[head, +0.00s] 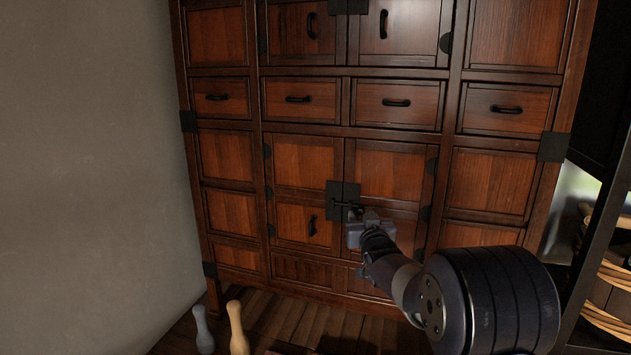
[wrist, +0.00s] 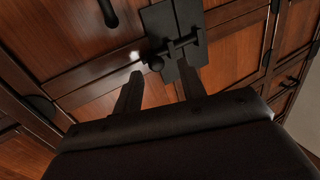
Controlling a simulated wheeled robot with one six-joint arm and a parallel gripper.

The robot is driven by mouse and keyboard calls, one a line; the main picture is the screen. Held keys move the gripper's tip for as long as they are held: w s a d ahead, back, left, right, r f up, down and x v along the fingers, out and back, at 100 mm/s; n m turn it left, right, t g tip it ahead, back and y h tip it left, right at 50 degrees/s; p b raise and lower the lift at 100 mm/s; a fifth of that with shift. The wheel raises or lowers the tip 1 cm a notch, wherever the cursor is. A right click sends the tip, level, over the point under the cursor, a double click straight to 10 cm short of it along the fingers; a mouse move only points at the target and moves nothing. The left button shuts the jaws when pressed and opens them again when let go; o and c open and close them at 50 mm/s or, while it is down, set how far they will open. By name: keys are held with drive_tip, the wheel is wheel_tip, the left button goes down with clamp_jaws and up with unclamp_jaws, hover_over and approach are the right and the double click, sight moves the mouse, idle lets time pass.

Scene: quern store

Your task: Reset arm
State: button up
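My gripper (head: 352,211) is extended to the front of a tall wooden cabinet (head: 450,140), just in front of the dark latch plate (head: 334,193) on the lower pair of doors. In the wrist view my gripper (wrist: 157,82) shows two dark fingers spread apart with nothing between them. The latch plate with its bolt (wrist: 180,45) lies just beyond the fingertips. I cannot tell whether a finger touches the bolt. The lower doors look shut.
Several drawers with black handles (head: 396,103) run across the cabinet, and all look shut. A grey wall (head: 80,150) is at left. Two bowling-pin-like objects, one grey (head: 203,330) and one tan (head: 237,328), stand at lower left. A dark shelf with baskets (head: 612,275) is at right.

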drive_tip(key=shift+w, duration=1.15)
drive_tip(key=shift+s+d, duration=0.15)
drive_tip(key=shift+d, duration=0.05)
